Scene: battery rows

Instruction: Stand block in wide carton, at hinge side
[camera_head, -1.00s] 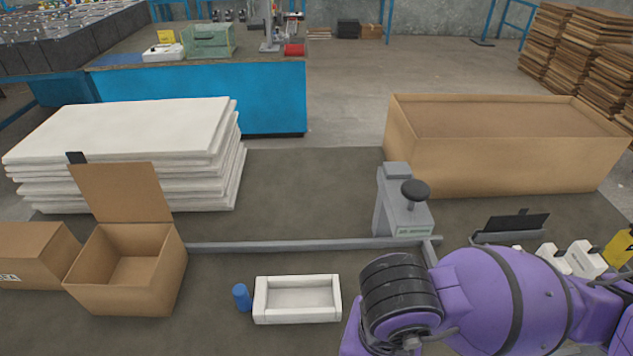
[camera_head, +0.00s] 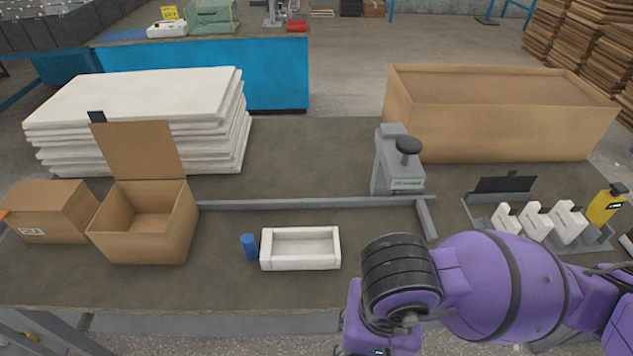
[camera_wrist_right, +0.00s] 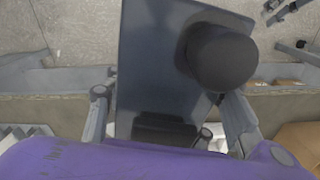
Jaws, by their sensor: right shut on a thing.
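An open brown carton (camera_head: 150,238) stands on the left of the bench in the head view. Its flap (camera_head: 142,150) is raised at the far, hinge side, and the inside looks empty. My right gripper (camera_wrist_right: 168,118) shows in the wrist view, with its fingers on either side of a dark block (camera_wrist_right: 165,131). The block is partly hidden by my purple wrist, and its full shape cannot be told. In the head view my right arm (camera_head: 490,285) reaches in from the right, with its hand below the frame edge. My left gripper is out of view.
A white tray (camera_head: 263,250) and blue cylinder (camera_head: 249,246) lie near the bench front. A closed carton (camera_head: 50,212) adjoins the open one. A grey device (camera_head: 396,165), a rail (camera_head: 300,203), a rack of white pieces (camera_head: 535,220) and a big box (camera_head: 490,125) stand around.

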